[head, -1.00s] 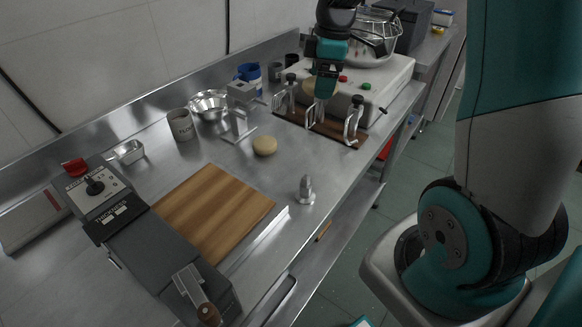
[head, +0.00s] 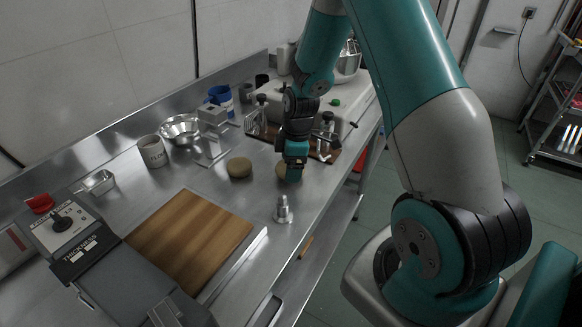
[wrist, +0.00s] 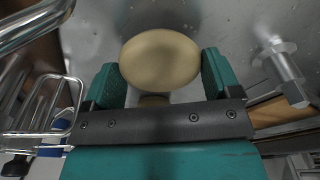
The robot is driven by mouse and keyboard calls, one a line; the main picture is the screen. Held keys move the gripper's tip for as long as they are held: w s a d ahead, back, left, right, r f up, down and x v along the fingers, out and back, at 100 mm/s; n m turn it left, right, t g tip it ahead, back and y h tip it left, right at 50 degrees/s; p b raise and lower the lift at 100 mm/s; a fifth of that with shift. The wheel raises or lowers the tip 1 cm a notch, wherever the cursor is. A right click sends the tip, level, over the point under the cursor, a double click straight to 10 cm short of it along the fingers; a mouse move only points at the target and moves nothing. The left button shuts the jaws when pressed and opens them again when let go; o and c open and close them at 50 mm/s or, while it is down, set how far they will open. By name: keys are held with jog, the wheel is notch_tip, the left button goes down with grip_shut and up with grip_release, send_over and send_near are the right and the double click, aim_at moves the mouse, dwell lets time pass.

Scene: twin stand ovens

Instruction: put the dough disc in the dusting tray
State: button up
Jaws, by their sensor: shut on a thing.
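My gripper (head: 292,178) is shut on a pale, round dough disc (head: 281,170), partly hidden behind the fingers in the head view. In the wrist view the disc (wrist: 160,58) sits between the two teal fingers of my gripper (wrist: 160,75). It is near the bench, but I cannot tell how high above it. A second dough disc (head: 239,167) lies flat on the steel bench to the left of my gripper. A small, shallow metal tray (head: 97,183) stands at the far left; I cannot tell whether it is the dusting tray.
A wooden board (head: 190,238) lies at the front left, beside the grey thickness machine (head: 80,240). A metal fitting (head: 283,210) stands just in front of my gripper.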

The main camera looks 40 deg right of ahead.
jog(key=shift+f, duration=0.55)
jog(key=shift+f, duration=0.2)
jog(key=o, duration=0.7)
jog(key=shift+r, duration=0.15)
notch_tip(320, 180, up, 11)
jog(key=d, duration=0.1)
jog(key=s+a+r+m+y, duration=0.1)
jog(key=s+a+r, duration=0.35)
jog(key=a, duration=0.35)
jog(key=s+a+r+m+y, duration=0.1)
jog(key=s+a+r, duration=0.35)
jog(key=a, duration=0.45)
jog(key=s+a+r, duration=0.1)
jog(key=s+a, duration=0.1)
jog(key=s, duration=0.2)
jog(key=s+a+r+m, duration=0.1)
jog(key=s+a, duration=0.2)
jog(key=s, duration=0.2)
jog(key=s+a+r+m+y, duration=0.1)
jog(key=s+a+r, duration=0.1)
jog(key=s+a, duration=0.1)
jog(key=shift+s+a+g, duration=0.15)
jog(key=shift+s+g, duration=0.25)
jog(key=shift+s, duration=0.25)
